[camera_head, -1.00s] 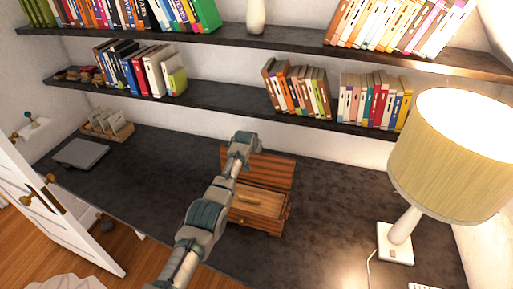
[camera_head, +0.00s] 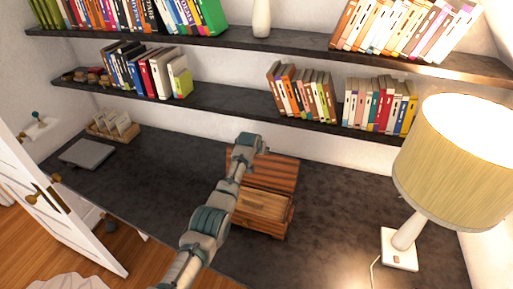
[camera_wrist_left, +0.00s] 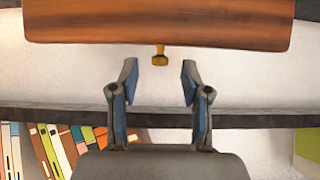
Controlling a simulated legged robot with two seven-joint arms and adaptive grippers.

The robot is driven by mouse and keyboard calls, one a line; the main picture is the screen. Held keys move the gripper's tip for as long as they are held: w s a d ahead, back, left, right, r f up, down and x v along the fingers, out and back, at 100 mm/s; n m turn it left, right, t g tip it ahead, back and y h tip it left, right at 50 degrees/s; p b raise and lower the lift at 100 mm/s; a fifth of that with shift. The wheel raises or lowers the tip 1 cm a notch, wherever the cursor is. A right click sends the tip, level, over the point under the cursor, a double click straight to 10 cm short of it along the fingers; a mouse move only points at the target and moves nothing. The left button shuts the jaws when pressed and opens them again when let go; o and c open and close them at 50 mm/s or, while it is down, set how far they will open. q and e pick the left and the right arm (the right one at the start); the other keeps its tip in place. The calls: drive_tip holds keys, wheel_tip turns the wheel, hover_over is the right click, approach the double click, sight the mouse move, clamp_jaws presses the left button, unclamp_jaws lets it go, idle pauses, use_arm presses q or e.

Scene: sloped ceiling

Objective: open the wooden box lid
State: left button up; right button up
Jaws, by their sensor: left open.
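The wooden box (camera_head: 262,211) stands on the dark desk with its reddish-brown lid (camera_head: 272,172) raised at the back, so the inside shows. My left arm crosses in front of the box's left side. My left gripper (camera_head: 262,144) is at the lid's upper edge in the head view; its fingertips are too small there to make out. In the left wrist view the lid (camera_wrist_left: 160,22) fills the top, with a small brass knob (camera_wrist_left: 160,56) just beyond the gap between my open, empty fingers (camera_wrist_left: 159,72). My right gripper is not in view.
A lamp (camera_head: 455,165) stands on the desk (camera_head: 335,215) to the right. A grey laptop-like slab (camera_head: 87,153) and a small card holder (camera_head: 114,127) are at the left. Shelves (camera_head: 215,98) with books run above the desk. The desk between slab and box is clear.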

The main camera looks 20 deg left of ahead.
use_arm(q)
drive_tip(key=v, duration=1.1)
drive_tip(key=shift+s+r, duration=0.1)
drive_tip(key=shift+s, duration=0.05)
